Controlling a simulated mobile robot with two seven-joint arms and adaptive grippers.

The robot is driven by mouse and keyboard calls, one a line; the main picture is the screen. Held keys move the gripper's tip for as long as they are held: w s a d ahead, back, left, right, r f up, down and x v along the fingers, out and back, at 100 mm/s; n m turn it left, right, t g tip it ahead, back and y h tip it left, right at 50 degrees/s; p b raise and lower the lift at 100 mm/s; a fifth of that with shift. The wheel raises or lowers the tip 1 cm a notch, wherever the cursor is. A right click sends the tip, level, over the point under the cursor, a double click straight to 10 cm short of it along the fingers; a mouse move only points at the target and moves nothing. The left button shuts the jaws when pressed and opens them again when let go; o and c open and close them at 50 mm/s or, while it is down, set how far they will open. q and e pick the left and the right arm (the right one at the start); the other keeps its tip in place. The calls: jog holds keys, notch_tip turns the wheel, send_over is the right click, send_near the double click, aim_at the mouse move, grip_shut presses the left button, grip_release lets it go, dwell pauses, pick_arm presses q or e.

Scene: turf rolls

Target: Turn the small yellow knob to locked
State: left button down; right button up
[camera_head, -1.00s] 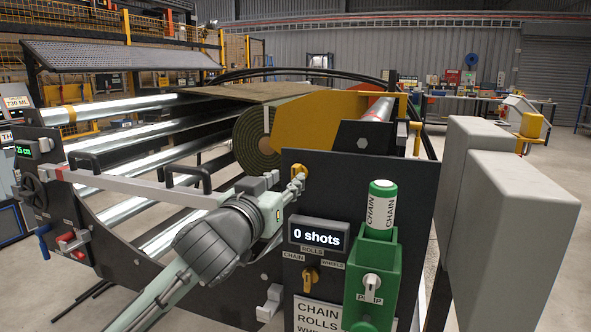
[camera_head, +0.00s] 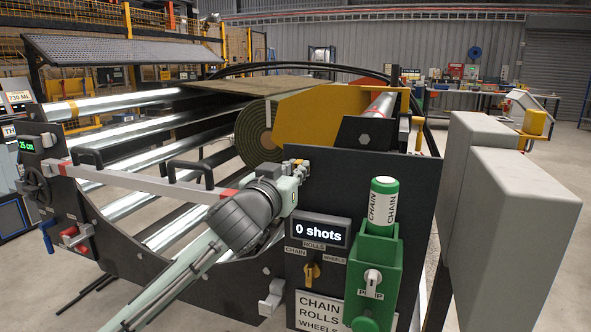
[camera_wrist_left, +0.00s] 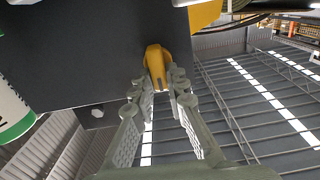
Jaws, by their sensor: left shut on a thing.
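The small yellow knob (camera_wrist_left: 155,58) sits at the upper left corner of the dark control panel (camera_head: 385,190). In the head view my left gripper (camera_head: 297,170) is at that corner and largely hides the knob. In the left wrist view the knob's tip lies between the two fingers of the left gripper (camera_wrist_left: 160,84), which is shut on it. I cannot read any locked mark beside the knob. My right gripper is not in view.
Lower on the panel are a "0 shots" display (camera_head: 320,231), a second yellow knob (camera_head: 312,274) and a green pump unit (camera_head: 374,270). A turf roll (camera_head: 256,132) lies behind the gripper. Grey boxes (camera_head: 520,215) stand at the right.

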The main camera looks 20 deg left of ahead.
pick_arm(q)
jog(key=shift+m, duration=0.3)
jog(key=shift+d+f+m, duration=0.2)
jog(key=shift+m, duration=2.65)
jog(key=shift+d+f+m, duration=0.2)
jog(key=shift+f+m, duration=0.05)
jog(key=shift+m, duration=2.65)
jog(key=shift+d+f+m, duration=0.2)
jog(key=shift+m, duration=2.65)
jog(key=c, duration=1.5)
grip_release()
jog(key=shift+c, duration=0.2)
jog(key=shift+s, duration=0.1)
